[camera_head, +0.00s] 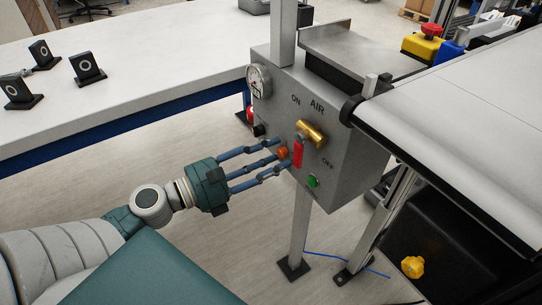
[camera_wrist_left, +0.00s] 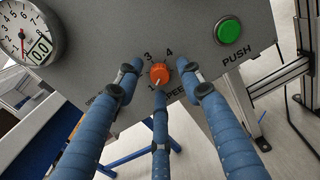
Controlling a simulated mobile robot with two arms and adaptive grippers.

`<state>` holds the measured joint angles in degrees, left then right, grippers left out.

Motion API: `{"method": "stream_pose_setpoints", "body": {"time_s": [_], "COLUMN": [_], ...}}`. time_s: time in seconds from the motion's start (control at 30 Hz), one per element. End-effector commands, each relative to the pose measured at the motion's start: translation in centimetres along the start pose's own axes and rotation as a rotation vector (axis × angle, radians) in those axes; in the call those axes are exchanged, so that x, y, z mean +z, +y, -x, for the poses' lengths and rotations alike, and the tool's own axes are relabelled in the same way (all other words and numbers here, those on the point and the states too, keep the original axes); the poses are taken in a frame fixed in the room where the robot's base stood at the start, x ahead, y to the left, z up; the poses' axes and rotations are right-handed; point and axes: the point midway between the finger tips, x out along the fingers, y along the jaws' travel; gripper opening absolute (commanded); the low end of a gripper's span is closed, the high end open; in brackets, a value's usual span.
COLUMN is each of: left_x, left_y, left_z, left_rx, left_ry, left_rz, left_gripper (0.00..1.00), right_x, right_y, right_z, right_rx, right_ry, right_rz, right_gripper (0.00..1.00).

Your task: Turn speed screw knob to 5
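The orange speed knob (camera_head: 282,153) is on the front of the grey control box (camera_head: 337,170). In the left wrist view the knob (camera_wrist_left: 159,73) has a white mark on its lower side, towards the number 1. The numbers 3 and 4 show above it; 5 is not visible, and the SPEED label is partly covered by fingers. My left gripper (camera_head: 279,156) is open, its three blue fingers spread around the knob. In the left wrist view the gripper (camera_wrist_left: 158,82) has fingertips at left, right and below; I cannot tell whether they touch the knob.
The box also carries a pressure gauge (camera_head: 258,81), a yellow air valve (camera_head: 311,134) with a red handle, and a green push button (camera_head: 313,181). A conveyor (camera_head: 465,120) stands at right. A white table (camera_head: 150,75) is behind at left.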

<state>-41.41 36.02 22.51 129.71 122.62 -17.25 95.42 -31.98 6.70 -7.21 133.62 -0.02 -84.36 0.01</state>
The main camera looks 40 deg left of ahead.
Motion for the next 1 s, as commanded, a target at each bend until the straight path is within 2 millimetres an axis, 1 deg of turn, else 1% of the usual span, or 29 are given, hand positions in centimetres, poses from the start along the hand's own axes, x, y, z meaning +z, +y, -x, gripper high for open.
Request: {"method": "stream_pose_setpoints", "body": {"time_s": [0.2,0.4,0.47,0.5,0.57,0.6,0.87,1.0], "left_x": [0.0,0.0,0.0,0.0,0.0,0.0,0.0,-0.1], "left_y": [0.0,0.0,0.0,0.0,0.0,0.0,0.0,0.1], "left_z": [0.0,0.0,0.0,0.0,0.0,0.0,0.1,1.0], "left_rx": [0.0,0.0,0.0,0.0,0.0,0.0,0.0,0.003], "left_ry": [0.0,0.0,0.0,0.0,0.0,0.0,0.0,0.0], "left_rz": [0.0,0.0,0.0,0.0,0.0,0.0,0.001,0.004], "left_gripper": [0.38,0.0,0.0,0.23,0.35,0.38,0.38,0.38], "right_x": [0.0,0.0,0.0,0.0,0.0,0.0,-0.1,-0.1], "right_y": [0.0,0.0,0.0,0.0,0.0,0.0,-0.1,-0.1], "right_z": [0.0,0.0,0.0,0.0,0.0,0.0,0.0,0.0], "right_rx": [0.0,0.0,0.0,0.0,0.0,0.0,-0.002,-0.002], "right_ry": [0.001,0.001,0.001,0.001,0.001,0.001,0.002,0.002], "right_rz": [0.0,0.0,0.0,0.0,0.0,0.0,0.001,0.001], "right_gripper": [0.4,0.4,0.4,0.4,0.4,0.4,0.4,0.4]}}
